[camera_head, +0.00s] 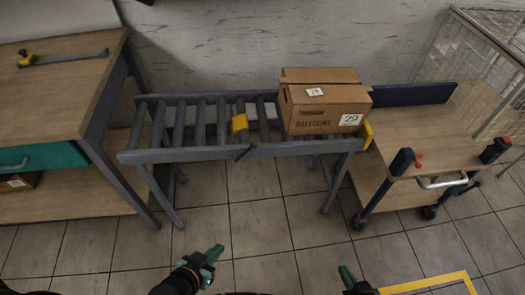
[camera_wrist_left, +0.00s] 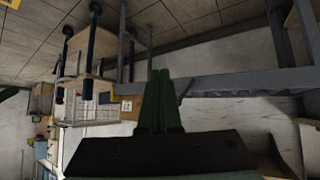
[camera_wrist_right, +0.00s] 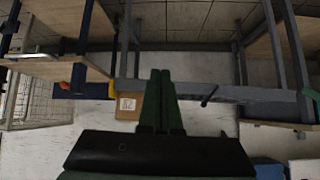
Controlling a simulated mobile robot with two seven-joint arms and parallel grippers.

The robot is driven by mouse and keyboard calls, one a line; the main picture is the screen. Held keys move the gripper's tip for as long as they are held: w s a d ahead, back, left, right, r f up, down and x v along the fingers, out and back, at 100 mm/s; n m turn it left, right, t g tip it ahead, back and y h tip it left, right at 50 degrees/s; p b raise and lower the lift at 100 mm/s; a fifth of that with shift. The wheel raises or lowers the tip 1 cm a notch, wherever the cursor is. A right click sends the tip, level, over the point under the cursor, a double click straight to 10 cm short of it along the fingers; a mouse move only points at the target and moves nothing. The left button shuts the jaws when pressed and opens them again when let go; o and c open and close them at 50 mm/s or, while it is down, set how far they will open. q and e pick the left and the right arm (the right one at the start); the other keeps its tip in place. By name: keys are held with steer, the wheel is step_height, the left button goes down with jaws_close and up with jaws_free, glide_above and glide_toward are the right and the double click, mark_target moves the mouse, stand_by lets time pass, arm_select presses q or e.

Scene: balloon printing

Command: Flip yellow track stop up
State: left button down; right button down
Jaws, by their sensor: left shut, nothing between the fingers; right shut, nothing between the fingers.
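A yellow track stop (camera_head: 239,123) sits among the rollers near the middle of the grey roller track (camera_head: 190,154), with a dark lever (camera_head: 244,152) at the front rail below it. A second yellow piece (camera_head: 366,134) is at the track's right end; it also shows in the right wrist view (camera_wrist_right: 112,88). I cannot tell how far either piece is raised. My left gripper (camera_head: 214,253) is shut and empty, in front of the track and apart from it. My right gripper (camera_head: 346,275) is shut and empty, further right, also apart from the track.
A cardboard box (camera_head: 325,103) stands on the track's right part. A wheeled wooden cart (camera_head: 440,145) adjoins the right end. A workbench (camera_head: 50,95) with a teal drawer (camera_head: 42,158) stands at the left. Tiled floor in front of the track is clear.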

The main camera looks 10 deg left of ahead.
arm_select(q)
steer(key=shift+f, duration=0.1)
